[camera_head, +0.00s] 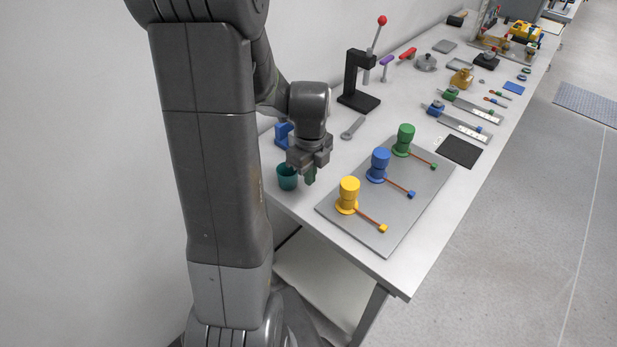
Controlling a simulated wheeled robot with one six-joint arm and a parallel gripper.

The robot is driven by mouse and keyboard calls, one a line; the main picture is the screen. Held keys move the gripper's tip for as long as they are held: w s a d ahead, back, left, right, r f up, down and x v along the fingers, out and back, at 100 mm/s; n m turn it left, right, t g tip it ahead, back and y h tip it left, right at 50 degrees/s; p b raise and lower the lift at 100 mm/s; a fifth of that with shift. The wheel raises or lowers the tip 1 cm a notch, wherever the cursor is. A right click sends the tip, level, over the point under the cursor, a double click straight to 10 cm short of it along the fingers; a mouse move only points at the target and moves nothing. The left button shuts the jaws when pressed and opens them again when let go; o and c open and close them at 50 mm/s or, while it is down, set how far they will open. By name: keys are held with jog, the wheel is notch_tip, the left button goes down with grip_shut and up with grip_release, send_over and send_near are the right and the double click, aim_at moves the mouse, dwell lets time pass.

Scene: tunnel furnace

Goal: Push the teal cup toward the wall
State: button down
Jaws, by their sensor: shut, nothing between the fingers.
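The teal cup (287,178) stands upright near the left end of the white table, close to its near left edge. My gripper (309,176) points down just to the right of the cup, with its fingers shut and nothing between them. The fingertips are at about the height of the cup. I cannot tell whether they touch it. The wall (330,45) runs along the back left side of the table. My arm hides part of the wall and of the table's left edge.
A grey plate (400,222) with yellow, blue and green knobs lies right of my gripper. A blue block (282,134) sits behind the cup. The table edge is close to the cup.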

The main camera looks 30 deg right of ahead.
aim_at(268, 170)
notch_tip(268, 170, down, 6)
jog(key=shift+s, duration=0.1)
jog(key=w, duration=0.1)
jog(key=w+a+p, duration=0.1)
jog(key=w, duration=0.1)
jog(key=shift+a+p, duration=0.1)
jog(key=shift+p, duration=0.2)
jog(key=shift+w+a+f, duration=0.1)
jog(key=shift+w, duration=0.35)
jog(key=shift+w+a, duration=0.1)
jog(key=shift+w, duration=0.1)
jog(key=w+a, duration=0.1)
jog(key=w, duration=0.2)
jog(key=w+a+b, duration=0.1)
jog(key=w+a, duration=0.1)
jog(key=w, duration=0.2)
jog(key=w+a+b, duration=0.1)
jog(key=w, duration=0.3)
jog(key=shift+a, duration=0.3)
jog(key=shift+d, duration=0.1)
